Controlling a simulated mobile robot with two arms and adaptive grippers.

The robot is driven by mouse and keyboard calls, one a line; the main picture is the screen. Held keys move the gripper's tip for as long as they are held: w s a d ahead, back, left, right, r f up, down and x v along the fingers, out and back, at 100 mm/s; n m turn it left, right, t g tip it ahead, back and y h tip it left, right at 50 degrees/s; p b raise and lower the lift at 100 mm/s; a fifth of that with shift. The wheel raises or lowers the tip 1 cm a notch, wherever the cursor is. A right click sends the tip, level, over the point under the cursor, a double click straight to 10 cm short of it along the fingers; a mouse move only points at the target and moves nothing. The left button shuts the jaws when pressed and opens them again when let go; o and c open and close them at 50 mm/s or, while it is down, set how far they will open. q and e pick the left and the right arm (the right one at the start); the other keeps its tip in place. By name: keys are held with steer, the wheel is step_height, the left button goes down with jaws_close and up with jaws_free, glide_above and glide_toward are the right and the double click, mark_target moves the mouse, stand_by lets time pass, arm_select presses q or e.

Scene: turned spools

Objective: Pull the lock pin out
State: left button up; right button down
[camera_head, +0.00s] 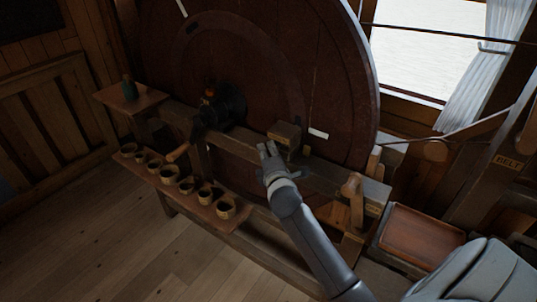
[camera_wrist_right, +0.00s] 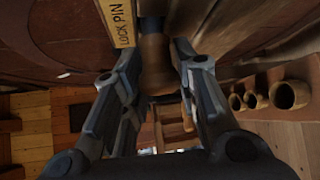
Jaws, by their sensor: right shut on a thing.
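The lock pin (camera_wrist_right: 155,62) shows in the right wrist view as a brown turned wooden piece between the two fingers of my right gripper (camera_wrist_right: 152,75). A yellow plate lettered LOCK PIN (camera_wrist_right: 115,22) is just beside it. In the head view my right gripper (camera_head: 268,152) is shut at a small wooden block (camera_head: 284,134) on the beam in front of the big wheel. There the pin is hidden by the fingers. I cannot tell how deep the pin sits. My left gripper is not in view.
The large dark wheel (camera_head: 335,80) stands behind the beam (camera_head: 328,178). Several small wooden cups (camera_head: 170,174) stand on a low shelf at left. A small side table (camera_head: 146,99) holds a green bottle (camera_head: 129,88). A reddish-brown tray (camera_head: 418,236) is at right. Open floor is at lower left.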

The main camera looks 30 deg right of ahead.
steer(key=a, duration=0.1)
steer(key=s+a, duration=0.1)
steer(key=a, duration=0.1)
steer(key=shift+s+f+p, duration=0.1)
steer(key=shift+f+p, duration=0.05)
steer(key=shift+p, duration=0.15)
steer(key=c, duration=1.4)
jaws_free()
steer(key=shift+c, duration=0.2)
steer(key=o, duration=0.3)
steer(key=shift+s+a, duration=0.1)
steer(key=shift+a, duration=0.1)
steer(key=shift+o, duration=0.2)
steer(key=shift+d, duration=0.1)
steer(key=shift+s, duration=0.1)
